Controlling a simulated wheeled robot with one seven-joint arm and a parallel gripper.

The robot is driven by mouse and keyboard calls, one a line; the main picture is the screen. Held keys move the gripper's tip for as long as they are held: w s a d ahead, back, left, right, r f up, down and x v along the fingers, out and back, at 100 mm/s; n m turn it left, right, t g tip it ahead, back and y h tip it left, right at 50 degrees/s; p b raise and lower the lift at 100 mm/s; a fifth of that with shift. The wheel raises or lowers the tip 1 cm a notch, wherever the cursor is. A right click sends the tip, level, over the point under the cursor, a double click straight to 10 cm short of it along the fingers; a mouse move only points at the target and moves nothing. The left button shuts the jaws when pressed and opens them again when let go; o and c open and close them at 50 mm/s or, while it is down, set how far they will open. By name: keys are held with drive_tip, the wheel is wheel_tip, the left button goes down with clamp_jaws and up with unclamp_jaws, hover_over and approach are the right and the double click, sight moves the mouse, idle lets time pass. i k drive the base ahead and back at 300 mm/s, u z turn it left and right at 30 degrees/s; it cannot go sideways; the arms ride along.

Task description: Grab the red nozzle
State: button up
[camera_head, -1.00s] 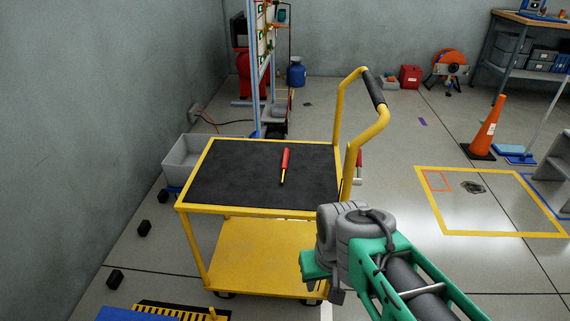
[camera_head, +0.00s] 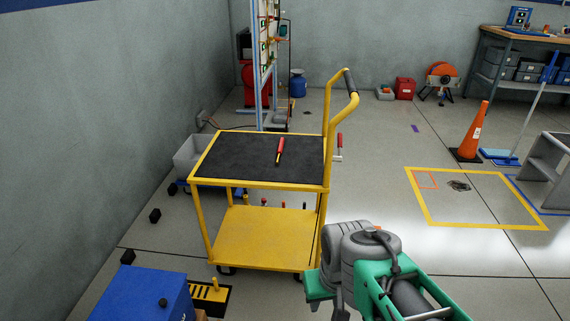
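A slim red piece with a small yellowish tip (camera_head: 280,147) lies on the black top of the yellow cart (camera_head: 232,160). It may be the red nozzle; it is too small to be sure. A second red-handled thing with a grey part (camera_head: 339,143) shows behind the cart's handle on the right. My arm, green and grey, reaches in from the lower right, in front of the cart and well short of the red piece. My gripper's fingers cannot be made out.
The cart's tall yellow handle (camera_head: 329,125) rises at its right side. A grey bin (camera_head: 190,152) stands behind it at left, near the wall. A blue box (camera_head: 150,294) is in the lower left foreground. Open floor lies right, with an orange cone (camera_head: 474,130).

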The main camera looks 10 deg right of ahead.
sight(280, 144)
drive_tip(key=k, duration=0.25)
drive_tip(key=z, duration=1.45)
drive_tip(key=i, duration=2.6)
drive_tip(key=u, duration=4.7)
drive_tip(key=i, duration=1)
